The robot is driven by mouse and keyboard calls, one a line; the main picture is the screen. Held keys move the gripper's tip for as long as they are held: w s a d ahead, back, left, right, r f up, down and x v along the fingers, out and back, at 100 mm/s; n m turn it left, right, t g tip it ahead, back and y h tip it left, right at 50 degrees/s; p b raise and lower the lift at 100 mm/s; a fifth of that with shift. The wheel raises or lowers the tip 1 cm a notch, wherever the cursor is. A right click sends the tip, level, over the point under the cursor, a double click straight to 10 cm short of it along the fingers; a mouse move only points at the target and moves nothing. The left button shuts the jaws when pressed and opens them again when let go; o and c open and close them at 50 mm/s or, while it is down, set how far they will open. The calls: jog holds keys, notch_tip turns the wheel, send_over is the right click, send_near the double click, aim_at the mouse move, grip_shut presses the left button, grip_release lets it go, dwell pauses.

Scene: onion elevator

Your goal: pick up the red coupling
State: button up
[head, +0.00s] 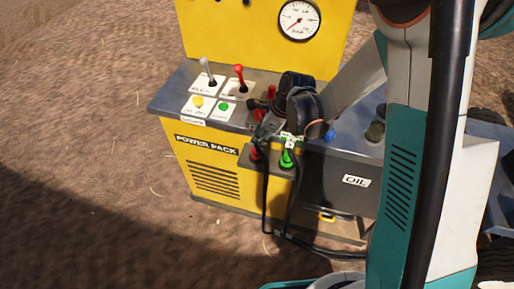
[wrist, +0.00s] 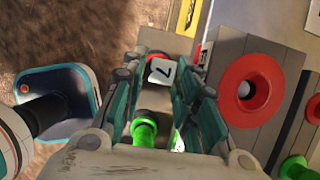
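My gripper (wrist: 168,85) is open in the wrist view, with its two teal and grey fingers apart. A bright green part (wrist: 145,128) shows between the fingers near the palm, and a white tag marked 7 (wrist: 162,71) shows near the fingertips. In the head view my gripper (head: 266,130) is low at the front of the power pack. A red coupling (head: 256,154) sits just below it, beside a green coupling (head: 287,158). Dark hoses hang below them. The gripper partly hides this area, and contact cannot be told.
The yellow power pack (head: 205,165) carries levers, buttons and a gauge (head: 299,20). In the wrist view a red ring-shaped socket (wrist: 262,78) is right of the fingers, with a green one (wrist: 294,168) below. Hoses (head: 265,205) run to the ground. Bare soil lies left.

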jog(key=b+x, duration=0.1)
jog(key=x, duration=0.3)
jog(key=shift+d, duration=0.15)
jog(key=shift+c, duration=0.5)
grip_shut()
jog(key=shift+r, duration=0.15)
notch_tip(320, 180, up, 20)
jog(key=p, duration=0.6)
